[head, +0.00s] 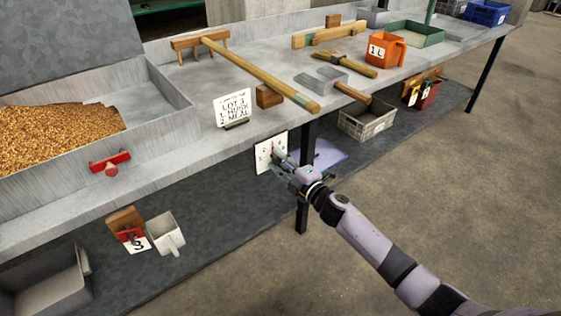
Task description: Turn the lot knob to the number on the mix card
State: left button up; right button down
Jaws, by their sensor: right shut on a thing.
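The white mix card (232,107) stands on the bench top near its front edge. Its large line reads "LOT 3", with "1. HUSK" and "2. MEAL" below. The white dial plate (263,155) of the lot knob is on the front of the bench, below and right of the card. Small marks show on it, too small to read. My right gripper (280,163) reaches the plate from the lower right and is shut on the lot knob. The fingers hide most of the knob, so its pointing direction cannot be told. My left gripper is not in view.
A metal bin of grain (60,135) is at the left, with a red handle (110,162) on the bench front. A bench leg (303,190) stands close to my right gripper.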

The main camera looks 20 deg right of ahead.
jog(key=c, duration=1.3)
grip_release()
jog(key=v, duration=1.2)
